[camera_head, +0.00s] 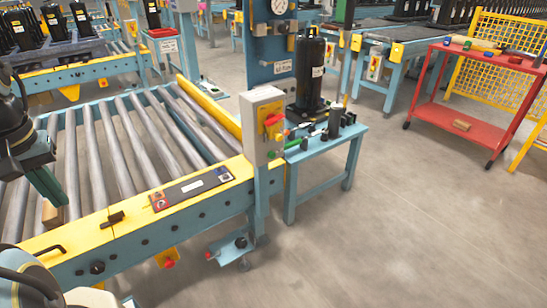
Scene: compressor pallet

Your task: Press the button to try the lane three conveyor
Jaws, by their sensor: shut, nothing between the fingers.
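A grey control box (262,125) stands on a blue post at the right end of the near roller conveyor (108,150). A yellow box with a red button (169,263) hangs under the conveyor's front rail. No lane number can be read on any of them. My gripper (52,194) is at the left edge over the rollers, shut and empty, far left of the control box. Its fingers point down, just above a brown block (51,213).
A red cart (470,115) is at right.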

